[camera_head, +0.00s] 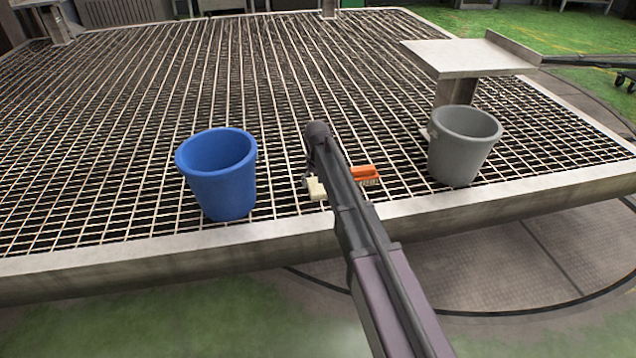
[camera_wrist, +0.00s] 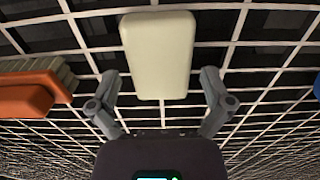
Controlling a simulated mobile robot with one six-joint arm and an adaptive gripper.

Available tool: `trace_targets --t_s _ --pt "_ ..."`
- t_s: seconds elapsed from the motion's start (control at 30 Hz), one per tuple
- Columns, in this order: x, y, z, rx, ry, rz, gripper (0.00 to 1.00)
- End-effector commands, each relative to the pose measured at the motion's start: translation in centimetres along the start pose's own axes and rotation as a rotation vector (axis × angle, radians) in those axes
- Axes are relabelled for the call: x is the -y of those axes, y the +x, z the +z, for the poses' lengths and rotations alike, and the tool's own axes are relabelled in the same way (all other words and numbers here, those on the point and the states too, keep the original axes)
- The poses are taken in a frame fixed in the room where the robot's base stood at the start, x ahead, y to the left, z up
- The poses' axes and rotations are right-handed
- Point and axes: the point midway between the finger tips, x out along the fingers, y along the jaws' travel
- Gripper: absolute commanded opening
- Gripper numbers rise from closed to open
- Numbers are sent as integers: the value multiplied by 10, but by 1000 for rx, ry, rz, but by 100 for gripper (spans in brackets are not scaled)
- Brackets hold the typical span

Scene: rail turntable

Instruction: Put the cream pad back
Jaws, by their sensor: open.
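The cream pad (camera_wrist: 158,52) is a pale block with rounded corners. In the wrist view it lies on the metal grating, ahead of and between the fingers of my gripper (camera_wrist: 161,92). The fingers are apart with nothing held, and I cannot tell how high they are above the pad. In the head view the pad (camera_head: 317,188) shows partly beside my arm, between the blue bucket (camera_head: 218,178) and an orange brush (camera_head: 364,173). My arm hides part of the pad and most of the gripper there.
The orange brush also lies left of the pad in the wrist view (camera_wrist: 30,95). A grey bucket (camera_head: 462,148) stands to the right, near a raised metal plate (camera_head: 470,58). The grating (camera_head: 120,110) is clear at the left and back; a metal rim (camera_head: 150,248) edges it.

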Motion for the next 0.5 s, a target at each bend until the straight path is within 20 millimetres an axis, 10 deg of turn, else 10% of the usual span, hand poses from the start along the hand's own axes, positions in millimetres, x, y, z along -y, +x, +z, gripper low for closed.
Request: trace_targets --t_s 0.5 --pt "0 -48 0 0 0 0 100"
